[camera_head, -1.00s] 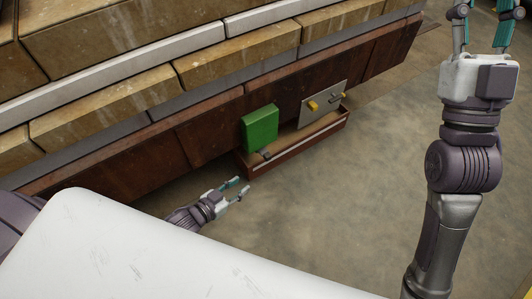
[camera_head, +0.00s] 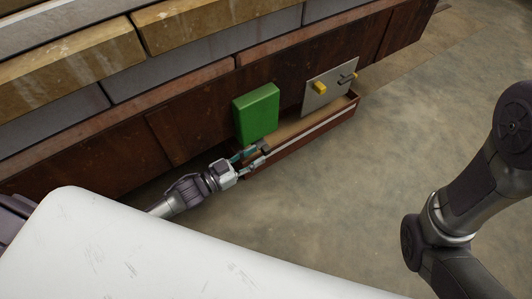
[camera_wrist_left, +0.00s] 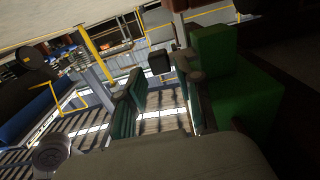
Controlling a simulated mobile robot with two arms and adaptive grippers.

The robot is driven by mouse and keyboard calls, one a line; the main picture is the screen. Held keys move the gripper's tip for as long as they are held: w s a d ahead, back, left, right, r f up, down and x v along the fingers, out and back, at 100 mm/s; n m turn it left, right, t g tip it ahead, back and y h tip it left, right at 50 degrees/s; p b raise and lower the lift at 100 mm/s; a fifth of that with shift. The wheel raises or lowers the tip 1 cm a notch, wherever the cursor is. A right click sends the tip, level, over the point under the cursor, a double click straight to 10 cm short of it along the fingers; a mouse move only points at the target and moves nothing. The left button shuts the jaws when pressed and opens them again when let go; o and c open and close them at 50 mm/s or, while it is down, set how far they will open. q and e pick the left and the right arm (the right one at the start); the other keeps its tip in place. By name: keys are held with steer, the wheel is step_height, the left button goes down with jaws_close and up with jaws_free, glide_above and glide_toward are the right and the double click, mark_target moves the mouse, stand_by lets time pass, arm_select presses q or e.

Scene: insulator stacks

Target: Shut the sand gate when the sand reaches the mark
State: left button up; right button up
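A green box (camera_head: 257,112) stands at the left end of a long rusty trough (camera_head: 318,133). Tan sand (camera_head: 290,127) shows inside the trough, and a pale line runs along its front wall. A small dark knob (camera_head: 264,147) sits low in front of the green box. My left gripper (camera_head: 254,157) is open at this knob. In the left wrist view the dark knob (camera_wrist_left: 160,62) shows beyond the gap between the teal fingers (camera_wrist_left: 160,100), with the green box (camera_wrist_left: 235,85) to the right. I cannot tell whether the fingers touch the knob. My right gripper is out of view.
A rusty wall topped with large blocks (camera_head: 80,55) runs behind. The concrete floor (camera_head: 350,200) in front is clear.

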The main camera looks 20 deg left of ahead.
mark_target(263, 152)
arm_select(q)
steer(key=b+x, duration=0.1)
steer(key=x, duration=0.3)
steer(key=shift+f, duration=0.1)
steer(key=shift+w+d+b, duration=0.25)
steer(key=shift+b, duration=0.05)
jaws_close()
